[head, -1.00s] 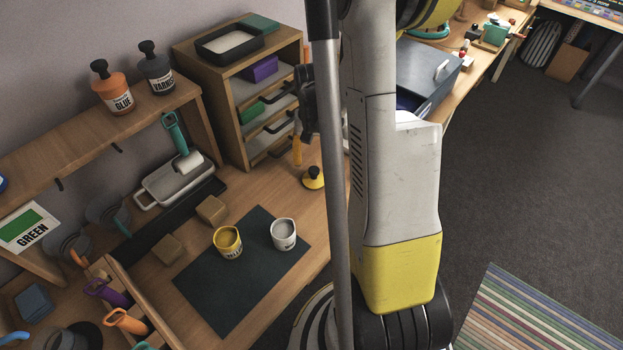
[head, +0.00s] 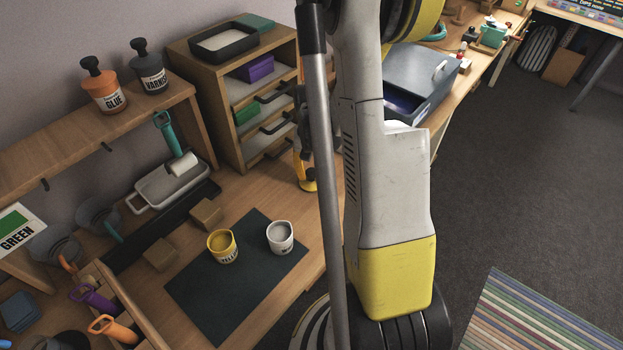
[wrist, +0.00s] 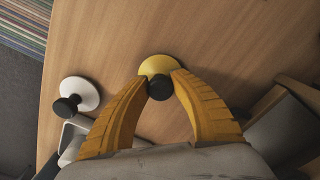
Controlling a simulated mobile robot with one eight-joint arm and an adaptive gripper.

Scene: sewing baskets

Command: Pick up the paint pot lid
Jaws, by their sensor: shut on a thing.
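A yellow lid with a black knob (wrist: 158,66) is on the wooden table in the wrist view; in the head view the yellow lid (head: 308,187) is partly hidden by my arm. My gripper (wrist: 160,84) is shut on its black knob, a yellow finger on each side. In the head view my gripper (head: 301,174) is down at the lid, partly hidden. A white lid with a black knob (wrist: 88,92) lies to the left in the wrist view. A yellow paint pot (head: 222,247) and a white paint pot (head: 280,239) stand open on the dark mat.
The dark mat (head: 215,300) lies on the table, with wooden blocks (head: 206,213) beside it. A drawer cabinet (head: 205,85) stands behind. A paint tray with a roller (head: 160,190) is at the left. A grey box (head: 420,75) is beyond my arm.

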